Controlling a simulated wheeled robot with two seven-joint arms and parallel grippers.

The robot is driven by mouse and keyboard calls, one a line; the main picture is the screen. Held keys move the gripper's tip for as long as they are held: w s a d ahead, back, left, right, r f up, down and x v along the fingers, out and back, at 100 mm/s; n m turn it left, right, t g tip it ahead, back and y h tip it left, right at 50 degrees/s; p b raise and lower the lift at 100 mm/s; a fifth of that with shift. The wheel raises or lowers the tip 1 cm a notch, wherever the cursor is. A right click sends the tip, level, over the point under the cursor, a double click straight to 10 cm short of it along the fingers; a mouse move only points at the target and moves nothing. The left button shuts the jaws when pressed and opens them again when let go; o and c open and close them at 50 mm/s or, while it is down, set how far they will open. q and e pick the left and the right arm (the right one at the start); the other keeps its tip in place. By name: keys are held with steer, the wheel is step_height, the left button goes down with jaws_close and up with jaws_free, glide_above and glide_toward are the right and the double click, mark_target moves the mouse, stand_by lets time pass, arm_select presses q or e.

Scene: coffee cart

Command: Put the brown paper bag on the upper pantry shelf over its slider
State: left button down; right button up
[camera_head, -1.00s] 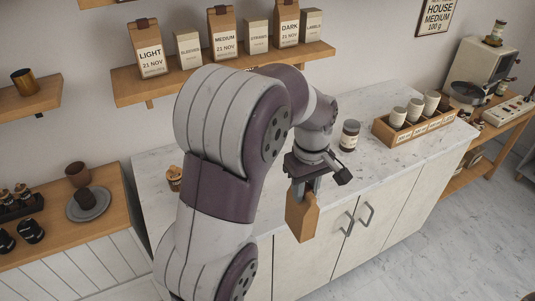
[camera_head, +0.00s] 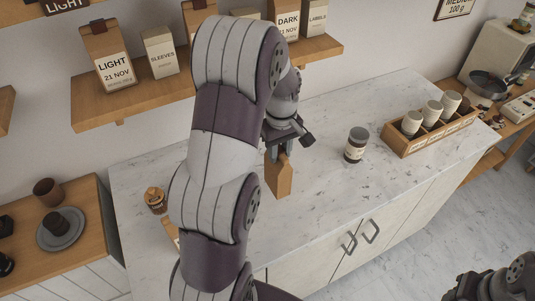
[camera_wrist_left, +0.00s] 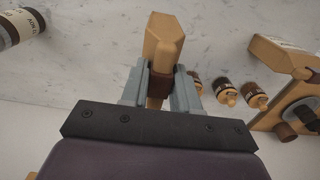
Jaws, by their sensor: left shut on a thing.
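The brown paper bag (camera_head: 279,178) hangs upright from my left gripper (camera_head: 279,148), above the marble counter. In the left wrist view the two pale fingers (camera_wrist_left: 160,85) are shut on the bag's dark-banded top, and the bag (camera_wrist_left: 160,38) extends away from them. A wooden shelf (camera_head: 95,112) on the wall holds labelled bags. Above it, at the top left, part of a higher board (camera_head: 38,12) with a LIGHT label shows. I cannot make out the slider. A dark part of my right arm shows at the lower right; its fingers are not clear.
A LIGHT bag (camera_head: 107,57), a SLEEVES packet (camera_head: 160,50) and a DARK bag (camera_head: 287,22) stand on the wall shelf. My left arm hides the shelf's middle.

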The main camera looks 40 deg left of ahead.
arm_select(q)
steer(key=a+f, duration=0.1)
steer(key=f, duration=0.1)
steer(key=w+a+f+p, duration=0.1)
steer(key=a+f, duration=0.1)
steer(key=a+f+p, duration=0.1)
steer(key=f, duration=0.1)
steer(key=shift+w+a+f, duration=0.15)
steer(key=shift+a+f, duration=0.05)
steer(key=shift+f, duration=0.1)
steer(key=shift+a+f, duration=0.1)
steer(key=shift+f, duration=0.05)
steer(key=c, duration=0.8)
jaws_free()
steer(key=shift+w+f, duration=0.1)
steer(key=shift+c, duration=0.2)
arm_select(e)
steer(key=shift+w+a+r, duration=0.2)
steer(key=shift+r, duration=0.45)
steer(key=shift+w+a+r, duration=0.15)
steer(key=shift+w+r, duration=0.05)
steer(key=shift+r, duration=0.4)
